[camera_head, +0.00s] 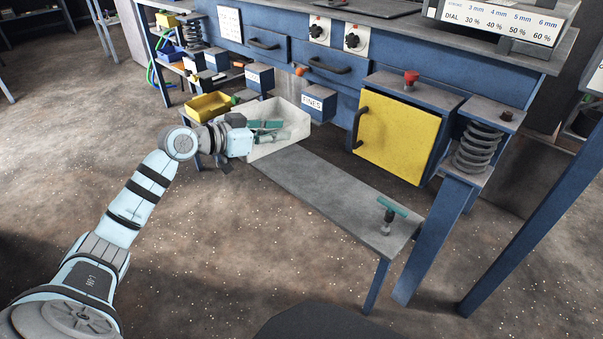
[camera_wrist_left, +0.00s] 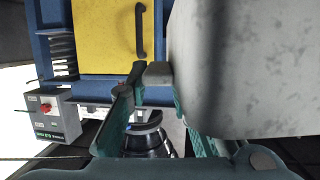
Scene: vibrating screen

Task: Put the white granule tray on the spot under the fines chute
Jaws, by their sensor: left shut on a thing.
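The white granule tray (camera_head: 295,121) stands at the far end of the low grey shelf, below and in front of the box labelled FINES (camera_head: 318,102). My left gripper (camera_head: 270,130) reaches it from the left and is shut on it, with teal fingers over the near side. In the left wrist view the fingers (camera_wrist_left: 152,78) show beside a large pale surface (camera_wrist_left: 245,60), probably the tray's wall. The exact contact is hard to see there. The spot under the chute is hidden by the tray and gripper. My right gripper is in neither view.
The grey shelf (camera_head: 325,190) is bare up to a teal T-handle (camera_head: 390,211) near its front end. A yellow door (camera_head: 398,126) stands to the right. A yellow bin (camera_head: 208,105) sits left of the tray. Blue legs flank the shelf.

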